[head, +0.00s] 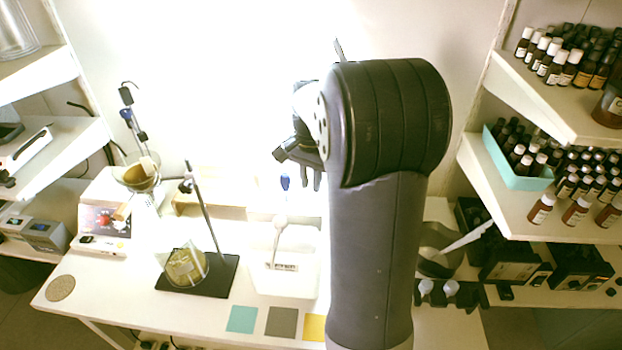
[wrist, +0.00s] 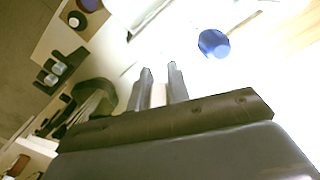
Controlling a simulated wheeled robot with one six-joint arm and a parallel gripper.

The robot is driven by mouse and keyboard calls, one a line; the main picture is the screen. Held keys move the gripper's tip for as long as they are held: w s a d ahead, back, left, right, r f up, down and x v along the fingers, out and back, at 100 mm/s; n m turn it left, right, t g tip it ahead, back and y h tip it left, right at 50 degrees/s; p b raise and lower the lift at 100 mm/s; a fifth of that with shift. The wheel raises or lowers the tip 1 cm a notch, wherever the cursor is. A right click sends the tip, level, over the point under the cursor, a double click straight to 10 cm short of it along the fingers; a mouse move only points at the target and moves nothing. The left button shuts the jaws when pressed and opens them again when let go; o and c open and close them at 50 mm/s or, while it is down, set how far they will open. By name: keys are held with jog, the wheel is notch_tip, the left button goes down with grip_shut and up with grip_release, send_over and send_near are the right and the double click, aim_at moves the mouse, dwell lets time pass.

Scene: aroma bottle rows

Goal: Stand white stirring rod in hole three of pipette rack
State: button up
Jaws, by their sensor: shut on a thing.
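My gripper (wrist: 161,72) is shut, its two fingers a small gap apart, with a pale strip between them. I take the strip for the white stirring rod (wrist: 158,96), though it barely stands out from the bright background. In the head view my gripper (head: 310,180) hangs above the back of the white table, partly behind my arm, and the rod cannot be made out. A small dark rack (head: 451,297) with two white-topped things in it stands right of my arm, and it also shows at left in the wrist view (wrist: 47,78). I cannot tell its holes apart.
A white-stemmed, blue-topped item (head: 285,183) stands near my gripper. A dark bowl (head: 436,262) with a pale stick is at right. Shelves of bottles (head: 560,110) bound the right side.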

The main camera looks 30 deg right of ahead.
jog(key=shift+f, duration=0.15)
jog(key=shift+f+b, duration=0.6)
jog(key=shift+f, duration=0.3)
jog(key=o, duration=0.9)
jog(key=shift+r+p, duration=2.1)
jog(key=shift+r, duration=0.4)
